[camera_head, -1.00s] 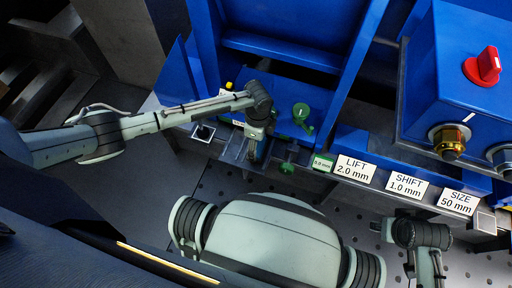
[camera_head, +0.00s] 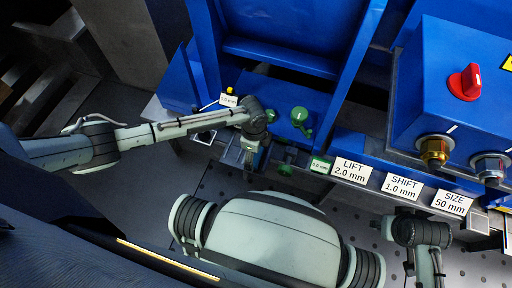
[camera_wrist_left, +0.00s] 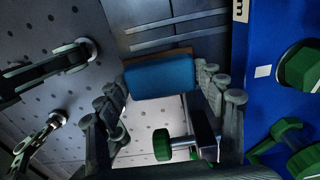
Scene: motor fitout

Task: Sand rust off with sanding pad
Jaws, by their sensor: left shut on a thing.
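My left gripper (camera_head: 252,160) hangs from its wrist just left of the green knobs on the blue machine's front. In the left wrist view its fingers (camera_wrist_left: 170,105) are closed around a blue block with a thin brown edge (camera_wrist_left: 160,76), which looks like the sanding pad. In the head view the pad is mostly hidden by the gripper. No rust can be made out in either view. My right arm (camera_head: 420,233) is at the lower right of the head view; its finger state does not show clearly.
The blue machine has green knobs (camera_head: 299,115) close to my left gripper. A control box (camera_head: 450,75) with a red knob (camera_head: 465,82) stands at the right. Labels such as LIFT (camera_head: 350,170) line the front ledge. A perforated grey plate (camera_wrist_left: 145,130) lies below.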

